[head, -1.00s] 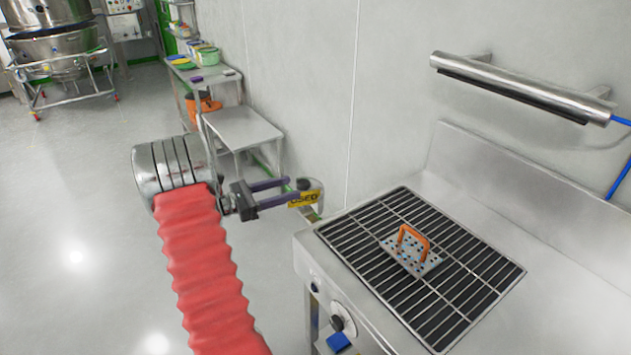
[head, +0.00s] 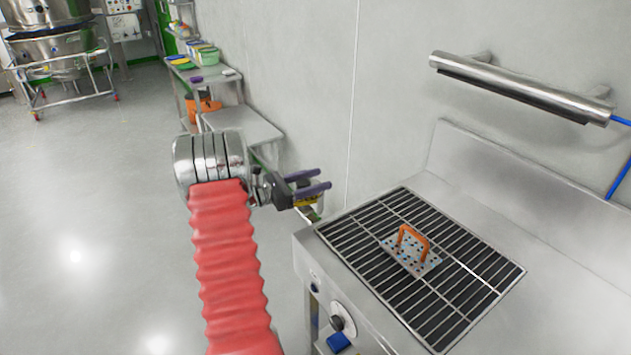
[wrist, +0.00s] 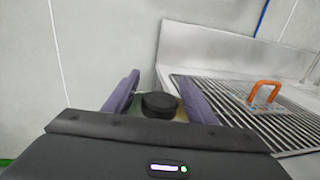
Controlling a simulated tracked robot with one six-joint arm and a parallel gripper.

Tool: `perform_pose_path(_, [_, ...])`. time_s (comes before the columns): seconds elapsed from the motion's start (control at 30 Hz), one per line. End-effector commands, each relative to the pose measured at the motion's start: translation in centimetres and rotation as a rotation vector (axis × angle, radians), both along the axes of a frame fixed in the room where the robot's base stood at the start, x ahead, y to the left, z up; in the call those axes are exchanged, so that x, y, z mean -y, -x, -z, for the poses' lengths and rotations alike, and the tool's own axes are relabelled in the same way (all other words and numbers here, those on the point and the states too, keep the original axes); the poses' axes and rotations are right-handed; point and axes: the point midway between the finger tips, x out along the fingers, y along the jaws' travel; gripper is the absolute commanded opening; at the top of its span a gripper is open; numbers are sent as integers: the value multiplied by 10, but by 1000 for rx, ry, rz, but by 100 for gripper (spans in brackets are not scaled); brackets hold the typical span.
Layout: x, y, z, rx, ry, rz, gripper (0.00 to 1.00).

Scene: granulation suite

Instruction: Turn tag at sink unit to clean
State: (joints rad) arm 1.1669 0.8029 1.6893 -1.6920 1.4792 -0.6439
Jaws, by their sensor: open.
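The sink unit (head: 310,248) is a steel bench with a dark grating on top. The yellow tag (head: 306,204) is at its back left corner, mostly hidden behind my gripper (head: 329,180) in the head view. Its lettering cannot be read now. My gripper is open, its purple fingers at the tag. In the wrist view a round black knob (wrist: 160,104) lies between the fingers of my gripper (wrist: 160,78), with a little yellow-green below it. I cannot tell whether the fingers touch it.
An orange-handled perforated plate (head: 413,248) lies on the grating (head: 372,228). A steel bar (head: 520,87) is fixed to the wall above the sink. A steel table (head: 240,124) and shelves with tubs stand along the wall behind. The floor at left is clear.

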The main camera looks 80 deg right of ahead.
Motion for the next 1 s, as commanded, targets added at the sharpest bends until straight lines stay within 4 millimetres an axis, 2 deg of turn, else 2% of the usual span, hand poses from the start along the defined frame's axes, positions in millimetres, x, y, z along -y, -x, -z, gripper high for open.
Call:
perform_pose_path(0.07, [0, 0, 0, 0, 0, 0, 50])
perform_pose_path(0.63, [0, 0, 0, 0, 0, 0, 10])
perform_pose_path(1.0, [1, -1, 0, 0, 0, -40, 10])
